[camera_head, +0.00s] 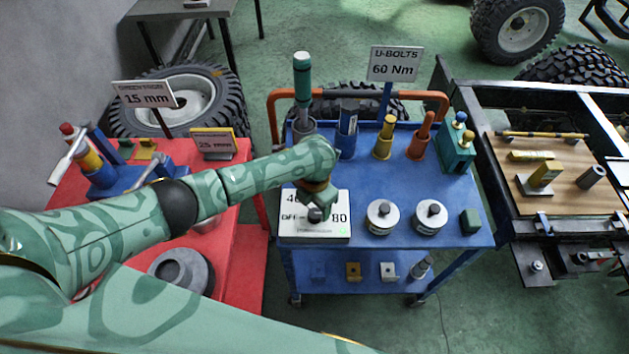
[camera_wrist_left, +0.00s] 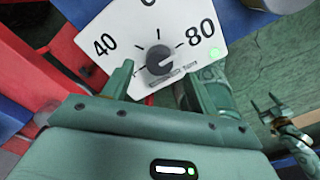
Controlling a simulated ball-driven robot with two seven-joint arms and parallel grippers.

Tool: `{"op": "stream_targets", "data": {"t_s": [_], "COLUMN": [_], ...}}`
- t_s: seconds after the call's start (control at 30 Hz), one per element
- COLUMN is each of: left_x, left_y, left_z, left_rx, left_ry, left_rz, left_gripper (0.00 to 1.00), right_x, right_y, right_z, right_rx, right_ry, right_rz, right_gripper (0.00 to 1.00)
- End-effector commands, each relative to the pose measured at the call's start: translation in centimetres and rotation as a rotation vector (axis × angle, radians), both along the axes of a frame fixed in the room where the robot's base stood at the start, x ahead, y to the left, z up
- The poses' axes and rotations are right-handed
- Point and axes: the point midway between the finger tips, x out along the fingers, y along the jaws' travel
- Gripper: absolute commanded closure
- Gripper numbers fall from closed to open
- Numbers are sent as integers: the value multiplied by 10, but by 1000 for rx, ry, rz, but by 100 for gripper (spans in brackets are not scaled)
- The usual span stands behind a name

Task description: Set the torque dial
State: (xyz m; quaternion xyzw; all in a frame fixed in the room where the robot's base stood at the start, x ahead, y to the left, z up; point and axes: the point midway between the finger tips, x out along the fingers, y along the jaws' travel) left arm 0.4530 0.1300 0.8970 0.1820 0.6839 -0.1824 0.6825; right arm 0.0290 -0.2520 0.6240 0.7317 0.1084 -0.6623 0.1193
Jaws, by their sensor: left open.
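The torque dial is a white panel (camera_head: 300,228) on the front left of the blue cart, with a dark round knob (camera_head: 316,214). The panel reads 40, 80 and OFF, and its top number is partly hidden or cut off. In the left wrist view the knob (camera_wrist_left: 159,59) is clear, but I cannot tell its exact pointing. A green light (camera_wrist_left: 214,53) glows near 80. My left gripper (camera_head: 316,203) is over the panel. Its open fingers (camera_wrist_left: 155,88) stand apart near the knob, not closed on it. My right gripper (camera_wrist_left: 265,106) seems to show at the right edge there; its jaws are unclear.
A sign (camera_head: 394,64) behind the cart reads "U-BOLTS 60 Nm". Upright tools (camera_head: 384,137) line the cart's back. A red cart (camera_head: 238,190) stands left, a wood-topped bench (camera_head: 510,199) right.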

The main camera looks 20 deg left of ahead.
Motion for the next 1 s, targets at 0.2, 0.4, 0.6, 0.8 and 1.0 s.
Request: {"op": "stream_targets", "data": {"t_s": [0.2, 0.4, 0.6, 0.8, 1.0], "left_x": [2, 1, 0, 0, 0], "left_y": [0, 0, 1, 0, 0], "left_z": [68, 110, 127, 128, 127], "left_rx": [0, 1, 1, 1, 1], "left_ry": [-6, -5, 0, 0, 0], "left_rz": [-2, -1, -1, 0, 0], "left_gripper": [42, 42, 42, 42, 42], "right_x": [3, 4, 4, 4, 4], "right_y": [0, 0, 0, -1, -1], "right_z": [28, 40, 45, 44, 44], "right_rx": [0, 0, -1, -1, -1], "right_ry": [-6, -9, -11, -10, -10], "right_rz": [0, 0, 0, 1, 1], "right_gripper": [35, 35, 35, 35, 35]}}
